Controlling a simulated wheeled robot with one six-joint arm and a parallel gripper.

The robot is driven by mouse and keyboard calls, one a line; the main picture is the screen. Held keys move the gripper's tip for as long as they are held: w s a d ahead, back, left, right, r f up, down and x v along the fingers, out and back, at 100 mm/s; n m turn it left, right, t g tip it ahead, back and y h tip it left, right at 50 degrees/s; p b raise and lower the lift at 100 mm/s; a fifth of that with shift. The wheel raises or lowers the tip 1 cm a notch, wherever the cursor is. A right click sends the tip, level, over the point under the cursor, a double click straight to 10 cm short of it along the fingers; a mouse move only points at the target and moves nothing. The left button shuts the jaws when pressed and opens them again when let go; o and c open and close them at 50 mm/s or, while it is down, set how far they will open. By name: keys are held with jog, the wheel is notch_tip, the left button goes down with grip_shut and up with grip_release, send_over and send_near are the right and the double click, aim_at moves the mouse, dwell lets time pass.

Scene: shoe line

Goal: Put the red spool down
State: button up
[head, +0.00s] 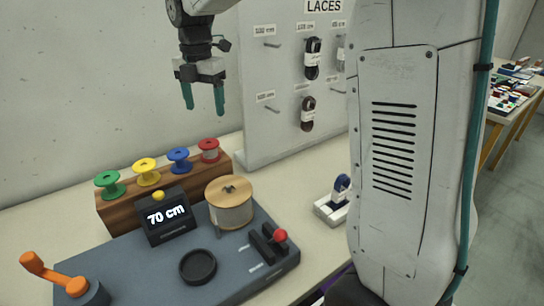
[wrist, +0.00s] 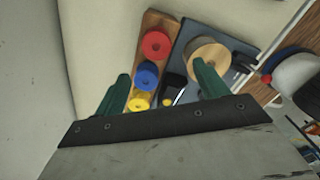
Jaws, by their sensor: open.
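The red spool (head: 209,150) stands at the right end of the wooden rack (head: 113,217), beside the blue spool (head: 179,160), the yellow spool (head: 147,171) and the green spool (head: 109,184). In the wrist view the red spool (wrist: 156,44) sits at the far end of the rack, past the blue spool (wrist: 146,75). My gripper (head: 204,108) is open and empty, pointing down, well above the rack. Its green fingers (wrist: 160,88) show apart in the wrist view, with nothing between them at finger height.
In front of the rack lies a dark machine base with a "70 cm" display (head: 166,215), a large wooden-topped spool (head: 230,204), a red-knobbed lever (head: 280,236), a black ring (head: 198,266) and an orange crank (head: 53,275). A pegboard of laces (head: 291,80) stands behind.

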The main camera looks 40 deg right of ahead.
jog(key=s+d+r+m, duration=0.2)
jog(key=s+m, duration=1.1)
jog(key=s, duration=0.6)
jog(key=s+f+m, duration=0.3)
jog(key=s+m, duration=0.2)
jog(key=s, duration=0.2)
jog(key=s+d+f+m+t, duration=0.1)
jog(key=s+f+m, duration=0.2)
jog(key=s+m, duration=0.3)
jog(key=shift+s, duration=0.65)
